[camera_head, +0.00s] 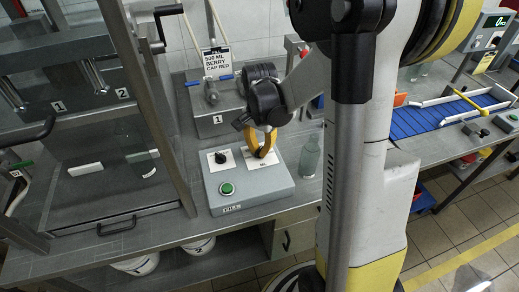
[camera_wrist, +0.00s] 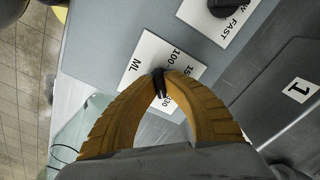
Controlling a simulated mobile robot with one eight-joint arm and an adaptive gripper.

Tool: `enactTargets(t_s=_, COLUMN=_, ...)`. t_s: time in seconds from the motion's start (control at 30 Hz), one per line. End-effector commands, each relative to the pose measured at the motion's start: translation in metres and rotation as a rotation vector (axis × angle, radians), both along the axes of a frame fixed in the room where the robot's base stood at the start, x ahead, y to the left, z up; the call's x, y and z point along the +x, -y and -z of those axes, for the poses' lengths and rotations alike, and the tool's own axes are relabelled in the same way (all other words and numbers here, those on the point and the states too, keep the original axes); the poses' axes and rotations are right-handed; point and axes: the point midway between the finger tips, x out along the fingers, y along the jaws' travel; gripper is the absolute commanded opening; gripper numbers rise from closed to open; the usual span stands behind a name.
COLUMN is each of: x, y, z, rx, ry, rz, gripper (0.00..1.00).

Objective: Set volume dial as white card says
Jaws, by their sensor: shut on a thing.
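The white card (camera_head: 216,62) stands at the back and reads "500 ML BERRY CAP RED". The grey control box (camera_head: 230,195) labelled FILL sits on the bench. The volume dial (camera_wrist: 158,76) is a small black knob on a white ML plate (camera_wrist: 148,50); the wrist view shows 100, a partly covered 150 and 330 on the plate. My gripper (camera_head: 263,152) reaches down to this plate. Its yellow fingers (camera_wrist: 161,84) are shut on the dial. The fingers hide the rest of the scale, and I cannot tell which mark the dial points to.
A second black knob (camera_head: 221,157), its plate marked FAST, is left of the dial. A green button (camera_head: 227,188) is in front. A clear bottle (camera_head: 309,157) stands close on the right. A glazed frame (camera_head: 150,100) rises at left.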

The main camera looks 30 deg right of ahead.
Motion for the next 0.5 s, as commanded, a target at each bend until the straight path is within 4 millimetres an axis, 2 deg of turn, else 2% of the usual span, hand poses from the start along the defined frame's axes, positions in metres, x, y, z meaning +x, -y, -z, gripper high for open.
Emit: enactTargets(t_s=0.5, x=-0.0003, y=-0.0001, z=0.0002, rx=0.000, ry=-0.001, rz=0.464, gripper=0.00)
